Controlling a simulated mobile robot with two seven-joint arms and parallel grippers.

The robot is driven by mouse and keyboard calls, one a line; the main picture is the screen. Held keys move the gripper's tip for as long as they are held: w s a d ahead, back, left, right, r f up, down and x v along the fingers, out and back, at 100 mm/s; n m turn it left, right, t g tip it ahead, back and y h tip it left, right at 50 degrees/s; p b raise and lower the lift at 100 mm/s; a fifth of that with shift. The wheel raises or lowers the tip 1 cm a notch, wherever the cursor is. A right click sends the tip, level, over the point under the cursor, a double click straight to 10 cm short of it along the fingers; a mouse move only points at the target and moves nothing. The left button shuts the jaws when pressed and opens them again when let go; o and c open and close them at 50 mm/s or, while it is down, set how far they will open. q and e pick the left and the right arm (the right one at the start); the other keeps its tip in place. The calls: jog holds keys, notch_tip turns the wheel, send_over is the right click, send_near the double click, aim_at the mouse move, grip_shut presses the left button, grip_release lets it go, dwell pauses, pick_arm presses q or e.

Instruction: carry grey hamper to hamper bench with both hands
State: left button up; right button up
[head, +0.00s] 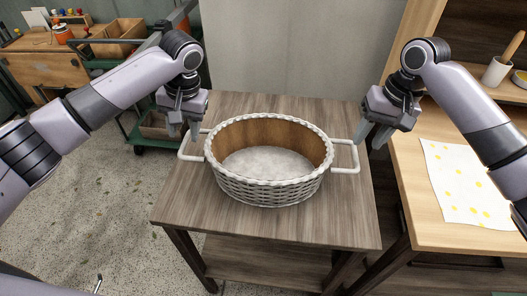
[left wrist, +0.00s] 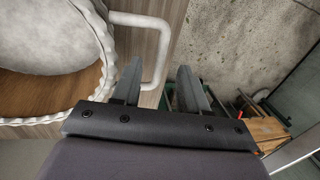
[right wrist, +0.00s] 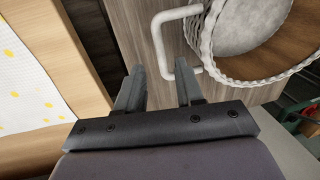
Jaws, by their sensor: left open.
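The grey hamper (head: 268,192) is an oval, pale woven basket with a brown inner wall and a pale floor. It stands upright on a wooden table (head: 320,225). It has white loop handles, a left one (head: 184,155) and a right one (head: 355,158). My left gripper (head: 183,130) is open and empty above the left handle; in the left wrist view that handle (left wrist: 165,45) shows between and beyond the fingers. My right gripper (head: 371,138) is open and empty just above the right handle, which shows beyond its fingers in the right wrist view (right wrist: 155,35).
A light wooden counter (head: 420,215) with a yellow-spotted sheet (head: 462,185) stands close on the right. A green cart (head: 150,130) and a workbench (head: 45,60) with boxes are at the back left. A grey wall is behind the table. Speckled floor (head: 100,210) is clear on the left.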

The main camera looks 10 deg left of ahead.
aim_at(184, 142)
pick_arm(q)
jog(key=shift+w, duration=0.15)
pick_arm(e)
jog(key=shift+w, duration=0.1)
pick_arm(q)
jog(key=shift+a+f, duration=0.25)
jog(key=shift+f, duration=0.9)
jog(key=shift+a+f, duration=0.25)
jog(key=shift+f, duration=0.95)
jog(key=shift+a+f, duration=0.25)
jog(key=shift+f, duration=0.9)
pick_arm(e)
jog(key=shift+a+f, duration=0.25)
jog(key=shift+f, duration=0.9)
jog(key=shift+a+f, duration=0.25)
jog(key=shift+f, duration=0.95)
jog(key=shift+a+f, duration=0.25)
jog(key=shift+f, duration=0.9)
pick_arm(q)
grip_shut()
pick_arm(e)
grip_shut()
